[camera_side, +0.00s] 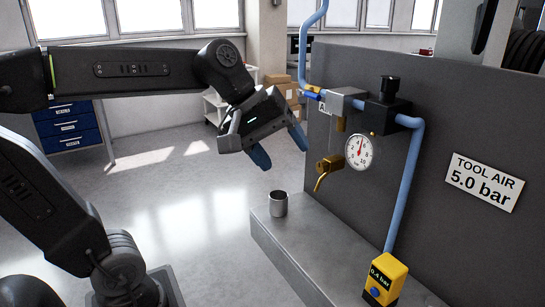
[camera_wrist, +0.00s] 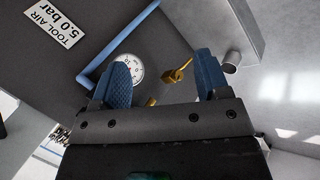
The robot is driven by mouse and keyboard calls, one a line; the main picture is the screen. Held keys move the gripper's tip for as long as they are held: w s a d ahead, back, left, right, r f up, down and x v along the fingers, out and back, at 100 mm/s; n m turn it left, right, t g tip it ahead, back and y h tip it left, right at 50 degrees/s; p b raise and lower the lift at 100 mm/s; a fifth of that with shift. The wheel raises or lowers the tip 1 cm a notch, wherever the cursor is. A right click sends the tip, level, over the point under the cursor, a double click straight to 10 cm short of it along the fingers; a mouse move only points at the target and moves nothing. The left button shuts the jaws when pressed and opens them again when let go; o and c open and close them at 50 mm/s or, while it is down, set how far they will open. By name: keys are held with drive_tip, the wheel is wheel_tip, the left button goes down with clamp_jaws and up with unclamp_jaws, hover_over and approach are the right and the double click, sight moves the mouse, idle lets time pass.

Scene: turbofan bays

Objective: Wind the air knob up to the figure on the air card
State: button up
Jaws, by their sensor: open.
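The air knob (camera_side: 390,86) is a black cap on top of the black regulator block (camera_side: 384,113) on the grey panel. I cannot make it out in the wrist view. The air card (camera_side: 484,183) reads TOOL AIR 5.0 bar; it also shows in the wrist view (camera_wrist: 57,25). A round white gauge (camera_side: 359,152) hangs below the regulator, its red needle pointing roughly up; its exact reading is too small to tell. My gripper (camera_side: 281,147) is open and empty, left of the regulator and apart from it. Its blue fingers (camera_wrist: 165,82) are spread in the wrist view.
A brass tap (camera_side: 327,170) sticks out left of the gauge. A blue pipe (camera_side: 408,180) runs down to a yellow box (camera_side: 385,280) showing 0.4 bar. A metal cup (camera_side: 278,204) stands on the grey ledge (camera_side: 325,250). Open air lies between my gripper and the panel.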

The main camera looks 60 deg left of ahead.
drive_tip(key=shift+s+f+m, duration=0.7)
drive_tip(key=shift+s+m, duration=0.1)
drive_tip(key=shift+m, duration=0.1)
drive_tip(key=s+a+f+m+y, duration=0.1)
drive_tip(key=s+f+m+y, duration=0.2)
drive_tip(key=s+f+m, duration=0.5)
drive_tip(key=shift+m, duration=0.3)
